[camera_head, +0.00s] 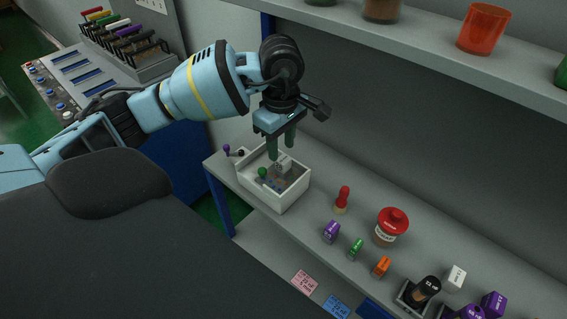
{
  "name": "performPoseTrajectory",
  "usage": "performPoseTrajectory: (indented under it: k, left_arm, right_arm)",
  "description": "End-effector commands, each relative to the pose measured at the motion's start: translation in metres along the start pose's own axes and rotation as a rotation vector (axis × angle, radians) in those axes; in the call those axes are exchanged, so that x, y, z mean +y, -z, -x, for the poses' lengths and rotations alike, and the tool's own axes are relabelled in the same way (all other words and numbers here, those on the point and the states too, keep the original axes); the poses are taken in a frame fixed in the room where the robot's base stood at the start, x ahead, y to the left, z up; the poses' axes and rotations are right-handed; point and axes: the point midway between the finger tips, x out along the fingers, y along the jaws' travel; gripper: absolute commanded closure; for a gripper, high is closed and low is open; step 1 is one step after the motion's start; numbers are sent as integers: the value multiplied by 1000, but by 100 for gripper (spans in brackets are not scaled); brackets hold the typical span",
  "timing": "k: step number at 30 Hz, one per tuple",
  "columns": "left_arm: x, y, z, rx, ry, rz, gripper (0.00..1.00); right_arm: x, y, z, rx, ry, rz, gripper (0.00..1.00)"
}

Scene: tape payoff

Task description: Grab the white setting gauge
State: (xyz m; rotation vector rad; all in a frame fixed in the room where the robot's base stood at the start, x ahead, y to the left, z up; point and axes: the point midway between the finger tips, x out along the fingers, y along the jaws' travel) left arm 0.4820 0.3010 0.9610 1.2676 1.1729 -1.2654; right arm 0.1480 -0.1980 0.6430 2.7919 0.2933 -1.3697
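A small white block (285,163), which looks like the white setting gauge, is inside an open white bin (283,201) at the left end of the bench. My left gripper (280,150) points down over the back of this bin. Its two dark green fingers are apart, with the white block just below them. I cannot tell whether the fingertips touch it. Another small white block (456,277) stands on the bench at the lower right. My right gripper does not show.
A green-topped piece (262,173) is in the bin. Along the bench (330,190) stand a red peg-like piece (342,199), a red-lidded jar (390,227), and purple (331,231), green (356,248) and orange (381,266) blocks. A shelf (430,52) overhangs the back.

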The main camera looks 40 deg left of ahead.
Motion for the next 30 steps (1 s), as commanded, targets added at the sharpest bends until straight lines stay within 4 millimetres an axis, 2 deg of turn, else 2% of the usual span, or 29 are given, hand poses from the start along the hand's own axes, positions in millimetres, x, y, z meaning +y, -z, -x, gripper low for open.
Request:
performPoseTrajectory:
  k: [8, 18, 26, 30]
  left_arm:
    - [0, -2, -13, -1, 2, 0, 62]
    - [3, -4, -54, -2, 1, 0, 62]
    - [3, -4, -57, -2, 0, -1, 62]
    - [3, -4, -57, -2, 0, -1, 78]
  right_arm:
    - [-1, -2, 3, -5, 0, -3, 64]
    - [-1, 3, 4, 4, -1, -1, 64]
    - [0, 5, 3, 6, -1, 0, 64]
    - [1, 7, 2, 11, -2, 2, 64]
